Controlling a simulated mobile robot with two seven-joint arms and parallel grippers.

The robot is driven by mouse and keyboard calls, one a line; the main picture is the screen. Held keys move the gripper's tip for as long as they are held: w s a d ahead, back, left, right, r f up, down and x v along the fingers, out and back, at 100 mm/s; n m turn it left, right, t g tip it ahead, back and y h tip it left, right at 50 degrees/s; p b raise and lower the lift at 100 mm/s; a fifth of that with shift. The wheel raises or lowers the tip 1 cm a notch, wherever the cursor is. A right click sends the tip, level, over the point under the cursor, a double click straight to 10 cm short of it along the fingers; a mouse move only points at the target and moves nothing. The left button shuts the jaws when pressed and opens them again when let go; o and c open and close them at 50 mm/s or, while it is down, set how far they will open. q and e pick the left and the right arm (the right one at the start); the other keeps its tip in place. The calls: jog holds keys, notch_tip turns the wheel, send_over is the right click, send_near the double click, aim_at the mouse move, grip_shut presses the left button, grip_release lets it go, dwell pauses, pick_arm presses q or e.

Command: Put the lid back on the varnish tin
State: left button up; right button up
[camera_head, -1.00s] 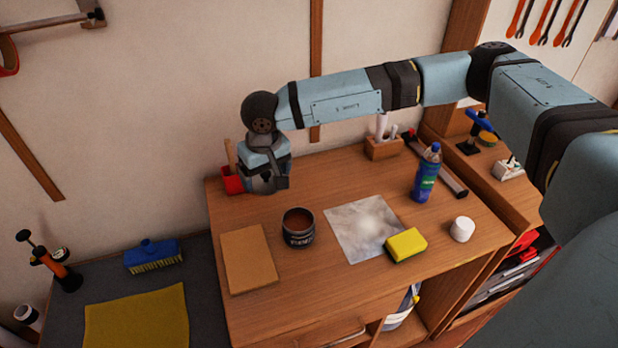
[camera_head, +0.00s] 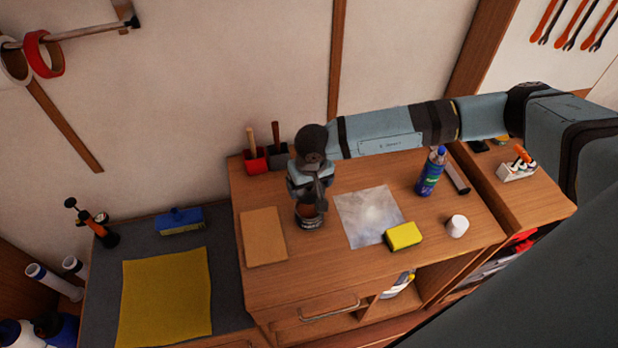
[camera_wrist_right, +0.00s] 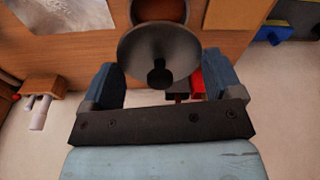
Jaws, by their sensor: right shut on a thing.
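The varnish tin (camera_head: 311,221) is a dark, open tin on the wooden bench, with brown varnish inside. My right gripper (camera_head: 315,190) is just above it in the head view and partly hides it. In the right wrist view the lid (camera_wrist_right: 150,42), a dark grey round disc with a knob, is between the fingers of my right gripper (camera_wrist_right: 160,77), which is shut on it. The tin's brown inside (camera_wrist_right: 162,9) shows beyond the lid, which overlaps part of the opening; the exact gap between lid and rim cannot be told. My left gripper is not in view.
A brown board (camera_head: 263,236) lies left of the tin. A pale sheet (camera_head: 366,212), a yellow sponge (camera_head: 403,236), a white jar (camera_head: 457,225) and a blue bottle (camera_head: 430,172) are to the right. Red (camera_head: 256,160) and dark (camera_head: 278,157) containers stand behind.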

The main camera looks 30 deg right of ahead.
jog(key=shift+f, duration=0.15)
jog(key=shift+f+b, duration=0.5)
jog(key=shift+f, duration=0.6)
notch_tip(320, 180, down, 3)
jog(key=shift+r+b, duration=0.15)
jog(key=shift+b, duration=0.65)
jog(key=shift+f+b, duration=0.5)
jog(key=shift+f, duration=0.15)
pick_arm(q)
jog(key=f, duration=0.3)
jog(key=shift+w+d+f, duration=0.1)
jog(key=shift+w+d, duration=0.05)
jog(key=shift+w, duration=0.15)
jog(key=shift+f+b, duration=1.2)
jog(key=shift+b, duration=0.15)
pick_arm(e)
jog(key=shift+f, duration=0.15)
